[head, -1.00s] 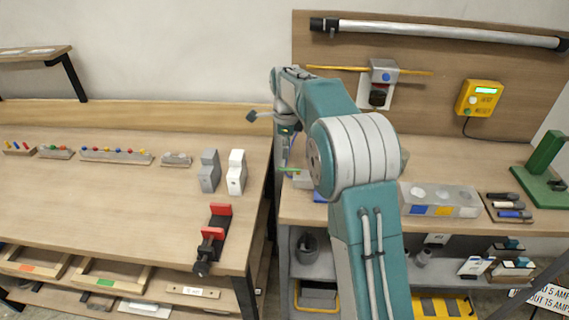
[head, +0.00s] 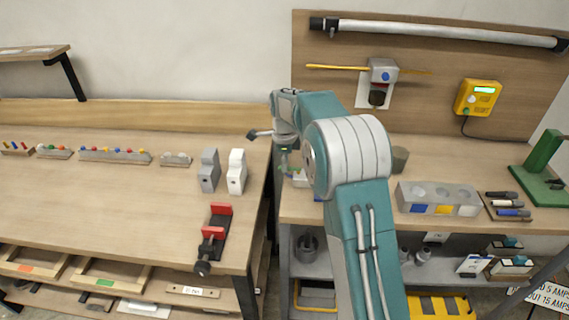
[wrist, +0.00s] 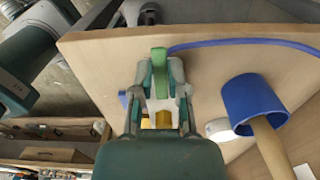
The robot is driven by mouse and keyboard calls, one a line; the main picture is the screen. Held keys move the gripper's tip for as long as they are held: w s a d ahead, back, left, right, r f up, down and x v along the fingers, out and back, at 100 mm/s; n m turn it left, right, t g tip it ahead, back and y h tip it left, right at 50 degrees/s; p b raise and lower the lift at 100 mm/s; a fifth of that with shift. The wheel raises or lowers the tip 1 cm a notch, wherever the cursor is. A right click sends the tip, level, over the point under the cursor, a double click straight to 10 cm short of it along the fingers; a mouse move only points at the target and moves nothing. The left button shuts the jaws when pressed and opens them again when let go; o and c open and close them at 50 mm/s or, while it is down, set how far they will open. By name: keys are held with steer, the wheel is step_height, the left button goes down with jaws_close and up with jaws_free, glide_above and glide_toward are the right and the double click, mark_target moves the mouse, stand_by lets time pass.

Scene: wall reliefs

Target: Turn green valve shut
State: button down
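The green valve's handle (wrist: 159,58) shows in the wrist view as a short green bar at the near edge of a wooden bench top. My gripper (wrist: 160,70) has its two fingers on either side of this bar, close against it. The fingers look shut on it, though the contact is partly hidden. The valve's body is hidden behind my gripper.
In the wrist view a blue cup-shaped part (wrist: 255,103) on a wooden rod and a blue hose (wrist: 235,43) lie right of my gripper. In the head view a grey block with round recesses (head: 438,198) stands right of my arm. A red clamp (head: 215,238) sits on the left bench.

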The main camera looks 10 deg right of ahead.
steer(key=shift+a+n, duration=0.1)
steer(key=shift+n, duration=0.2)
steer(key=n, duration=0.1)
steer(key=s+n, duration=0.1)
steer(key=n, duration=0.2)
steer(key=shift+s, duration=0.35)
steer(key=n, duration=0.1)
steer(key=s+n, duration=0.1)
steer(key=n, duration=0.3)
steer(key=shift+s+d, duration=0.2)
steer(key=shift+s, duration=0.05)
steer(key=n, duration=0.2)
steer(key=s+d+n, duration=0.1)
steer(key=n, duration=0.1)
steer(key=shift+s+d+n, duration=0.2)
steer(key=shift+d+n, duration=0.1)
steer(key=shift+n, duration=0.75)
steer(key=shift+s+d+n, duration=0.2)
steer(key=shift+d+n, duration=0.1)
steer(key=shift+n, duration=0.75)
steer(key=c, duration=0.6)
jaws_free()
steer(key=shift+f, duration=0.1)
steer(key=shift+c, duration=0.2)
